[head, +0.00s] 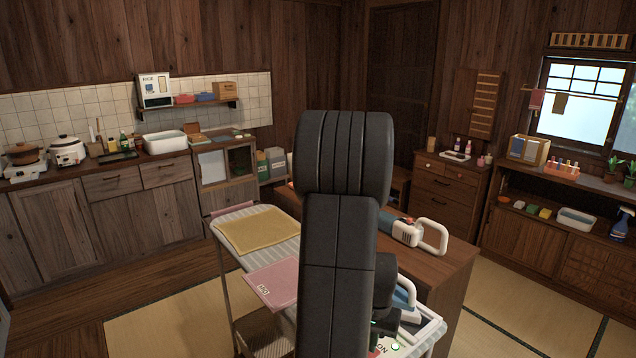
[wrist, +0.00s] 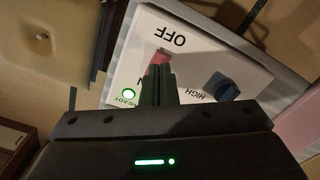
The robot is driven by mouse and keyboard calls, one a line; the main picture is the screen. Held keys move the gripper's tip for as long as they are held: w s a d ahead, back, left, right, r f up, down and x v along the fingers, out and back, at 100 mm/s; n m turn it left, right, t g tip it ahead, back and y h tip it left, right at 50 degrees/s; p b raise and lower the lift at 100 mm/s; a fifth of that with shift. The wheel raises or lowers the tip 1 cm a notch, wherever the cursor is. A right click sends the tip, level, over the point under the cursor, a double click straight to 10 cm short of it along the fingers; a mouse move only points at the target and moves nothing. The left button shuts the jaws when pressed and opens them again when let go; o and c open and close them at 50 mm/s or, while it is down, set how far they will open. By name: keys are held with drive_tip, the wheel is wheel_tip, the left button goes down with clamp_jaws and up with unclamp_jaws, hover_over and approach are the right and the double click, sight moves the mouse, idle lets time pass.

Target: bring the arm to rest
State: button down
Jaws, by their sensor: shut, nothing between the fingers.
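My arm stands upright in the middle of the head view and bends over the control panel at the front. My gripper (wrist: 157,72) is shut and empty in the wrist view, pointing at a white control panel (wrist: 130,50). Its fingertips overlap the lower part of a red switch (wrist: 158,58); I cannot tell whether they touch it. The panel reads OFF, HIGH and READY, with a lit green lamp (wrist: 128,94) and a dark blue knob (wrist: 221,86). In the head view the panel (head: 425,335) shows ON, and my arm hides much of it.
A striped cart (head: 230,240) carries a yellow cloth (head: 258,229) and a pink cloth (head: 272,281). A handheld vacuum (head: 418,234) lies on the wooden table (head: 455,255) behind. A white-and-blue handle (head: 404,292) stands close by my arm. Tatami floor (head: 530,310) is free at right.

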wheel_tip(320, 180, down, 2)
drive_tip(key=shift+b, duration=0.4)
drive_tip(key=shift+r, duration=0.3)
wheel_tip(320, 180, up, 9)
drive_tip(key=s+p, duration=0.2)
drive_tip(key=p, duration=0.5)
drive_tip(key=shift+s+a+r, duration=0.15)
drive_tip(key=shift+s+r, duration=0.05)
drive_tip(key=shift+s, duration=0.1)
idle(0.8)
